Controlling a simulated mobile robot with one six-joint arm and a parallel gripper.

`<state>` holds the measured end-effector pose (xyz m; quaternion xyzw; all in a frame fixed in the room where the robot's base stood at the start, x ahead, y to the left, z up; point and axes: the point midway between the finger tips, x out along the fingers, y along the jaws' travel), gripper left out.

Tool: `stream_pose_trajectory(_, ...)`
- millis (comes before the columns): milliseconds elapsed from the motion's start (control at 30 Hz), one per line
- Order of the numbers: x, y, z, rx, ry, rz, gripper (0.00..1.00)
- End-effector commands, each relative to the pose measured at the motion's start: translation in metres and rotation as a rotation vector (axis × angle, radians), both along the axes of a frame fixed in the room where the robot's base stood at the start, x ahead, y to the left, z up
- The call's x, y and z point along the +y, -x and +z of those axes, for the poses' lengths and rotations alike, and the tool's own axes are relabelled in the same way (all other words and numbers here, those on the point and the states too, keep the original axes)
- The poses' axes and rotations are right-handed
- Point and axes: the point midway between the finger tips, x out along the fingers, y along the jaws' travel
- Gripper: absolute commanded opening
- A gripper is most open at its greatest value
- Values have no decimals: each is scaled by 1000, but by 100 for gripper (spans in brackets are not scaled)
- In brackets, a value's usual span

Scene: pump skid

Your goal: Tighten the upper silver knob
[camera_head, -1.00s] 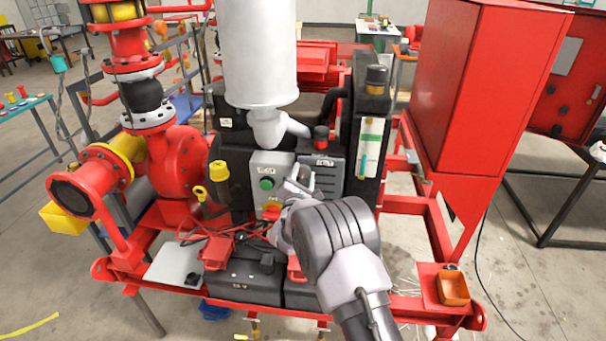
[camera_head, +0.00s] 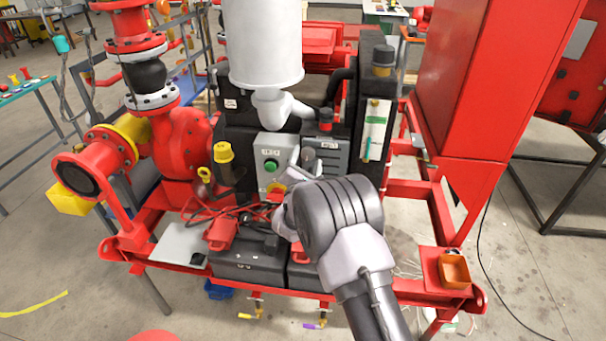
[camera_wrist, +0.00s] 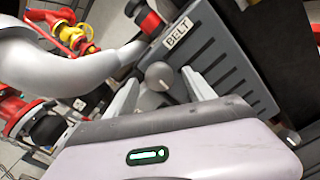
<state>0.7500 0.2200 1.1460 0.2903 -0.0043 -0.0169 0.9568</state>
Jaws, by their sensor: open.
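A rounded silver-grey knob (camera_wrist: 158,75) sits on the grey belt guard (camera_wrist: 220,60), close to the label "BELT", in the wrist view. It lies between and just beyond the two open fingers of my gripper (camera_wrist: 161,92). I see no finger clearly touching it. In the head view the knob (camera_head: 307,156) shows small at the left side of the belt guard (camera_head: 330,155), with my gripper (camera_head: 297,165) in front of it. A second small silver knob (camera_wrist: 293,138) shows at the right edge of the wrist view. My wrist hides the lower guard in the head view.
A grey control box (camera_head: 270,150) with a green button stands left of my gripper. A white cylinder (camera_head: 263,45) and its pipe (camera_wrist: 60,60) are close above. Red cables (camera_head: 235,212) and black batteries (camera_head: 245,262) lie below. A red cabinet (camera_head: 470,85) stands right.

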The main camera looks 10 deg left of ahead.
Motion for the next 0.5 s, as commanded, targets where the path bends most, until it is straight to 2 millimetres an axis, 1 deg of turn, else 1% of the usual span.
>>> stream_pose_trajectory(67,2,20,1,2,3,3,62)
stream_pose_trajectory(300,5,101,1,2,3,4,62)
stream_pose_trajectory(400,5,127,1,1,3,4,62)
stream_pose_trajectory(500,6,145,0,1,1,2,62)
